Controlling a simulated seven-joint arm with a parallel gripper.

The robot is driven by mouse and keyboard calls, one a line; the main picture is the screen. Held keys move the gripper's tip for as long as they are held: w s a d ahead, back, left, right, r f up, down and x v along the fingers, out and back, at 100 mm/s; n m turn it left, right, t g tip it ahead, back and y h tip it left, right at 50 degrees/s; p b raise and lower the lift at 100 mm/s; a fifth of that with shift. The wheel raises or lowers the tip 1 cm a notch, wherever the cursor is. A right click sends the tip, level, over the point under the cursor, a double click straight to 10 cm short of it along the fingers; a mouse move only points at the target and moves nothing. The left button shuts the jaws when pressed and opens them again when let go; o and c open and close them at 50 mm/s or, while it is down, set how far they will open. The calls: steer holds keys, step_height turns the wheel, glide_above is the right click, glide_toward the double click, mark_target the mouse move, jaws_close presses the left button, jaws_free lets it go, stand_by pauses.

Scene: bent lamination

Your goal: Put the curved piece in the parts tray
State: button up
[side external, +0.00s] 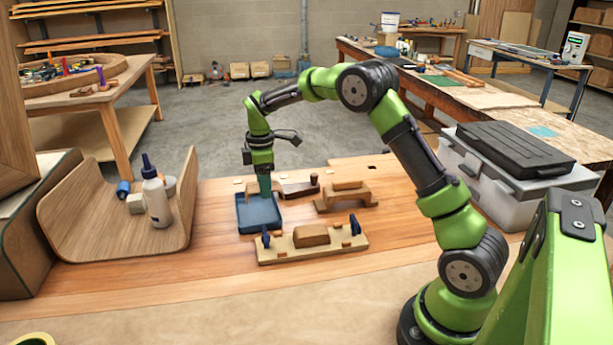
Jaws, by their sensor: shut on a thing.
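My gripper (264,190) points straight down over the blue parts tray (262,227), its teal fingers at the tray's back part. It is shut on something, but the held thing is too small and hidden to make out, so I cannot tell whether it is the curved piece. I cannot tell whether the fingertips touch the tray floor. The visible tray floor looks empty. A brown block with a rounded top (312,236) sits on a pale wooden jig (285,254) just in front and right of the tray.
A wooden arched block (346,197) stands to the right. A large bent wooden panel (110,238) with a glue bottle (157,195) is at left. Blue clamps (354,224) rise from the jig. The front bench is clear.

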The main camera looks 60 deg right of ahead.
steer(key=shift+w+r, duration=0.25)
steer(key=shift+w, duration=0.4)
steer(key=shift+w+r, duration=0.2)
steer(key=shift+w, duration=0.4)
steer(key=shift+w+r, duration=0.2)
steer(key=shift+r, duration=0.05)
glide_toward(259, 219)
step_height(259, 219, down, 5)
steer(key=shift+f, duration=0.1)
steer(key=o, duration=1)
steer(key=shift+f, duration=0.1)
